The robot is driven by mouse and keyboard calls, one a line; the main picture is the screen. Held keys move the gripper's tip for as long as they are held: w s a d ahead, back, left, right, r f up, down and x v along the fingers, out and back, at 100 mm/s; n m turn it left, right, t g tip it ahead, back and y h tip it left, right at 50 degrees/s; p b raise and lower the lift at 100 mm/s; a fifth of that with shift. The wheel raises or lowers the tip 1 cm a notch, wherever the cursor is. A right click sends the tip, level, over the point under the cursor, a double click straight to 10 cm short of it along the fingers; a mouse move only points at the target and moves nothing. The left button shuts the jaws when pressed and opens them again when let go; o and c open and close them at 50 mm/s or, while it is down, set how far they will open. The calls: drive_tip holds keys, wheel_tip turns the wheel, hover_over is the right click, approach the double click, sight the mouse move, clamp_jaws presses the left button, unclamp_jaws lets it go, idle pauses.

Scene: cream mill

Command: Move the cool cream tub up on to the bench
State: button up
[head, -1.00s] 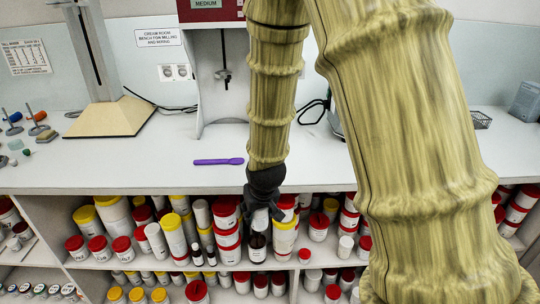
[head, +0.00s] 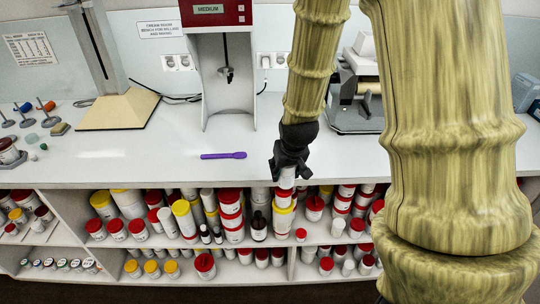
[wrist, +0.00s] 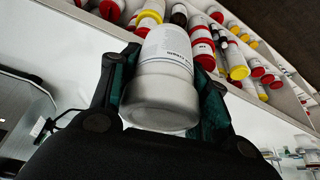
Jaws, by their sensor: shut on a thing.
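My gripper (head: 288,160) is shut on a white tub (head: 287,178). In the head view it holds the tub at the bench's front edge, above the jars on the shelves. In the wrist view the tub (wrist: 165,75) is pale, with a printed label and a cloudy, rounded end nearest the camera. My gripper's two fingers (wrist: 165,62) press on either side of it. The tub's far end is not clear. The bench (head: 110,172) is a white worktop with open space behind and left of my gripper.
A purple spatula (head: 223,155) lies on the bench left of my gripper. A red-topped mixer (head: 228,95), a stand on a tan base (head: 118,112) and a roller machine (head: 357,105) stand further back. Red-lidded and yellow-lidded jars crowd the shelves (head: 120,253) below.

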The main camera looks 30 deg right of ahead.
drive_tip(key=w+d+p, duration=0.1)
drive_tip(key=w, duration=0.4)
drive_tip(key=w+d+f+p, duration=0.1)
drive_tip(key=w+d+p, duration=0.1)
drive_tip(key=w, duration=0.3)
drive_tip(key=w+d+p, duration=0.1)
drive_tip(key=w+p, duration=0.1)
drive_tip(key=w, duration=0.3)
drive_tip(key=shift+d+f, duration=0.2)
drive_tip(key=shift+f, duration=0.05)
drive_tip(key=shift+f+p, duration=0.9)
drive_tip(key=shift+f, duration=0.9)
drive_tip(key=shift+f, duration=0.1)
drive_tip(key=o, duration=1)
drive_tip(key=shift+o, duration=0.2)
drive_tip(key=shift+r, duration=0.2)
drive_tip(key=b+v, duration=0.3)
drive_tip(key=v, duration=0.9)
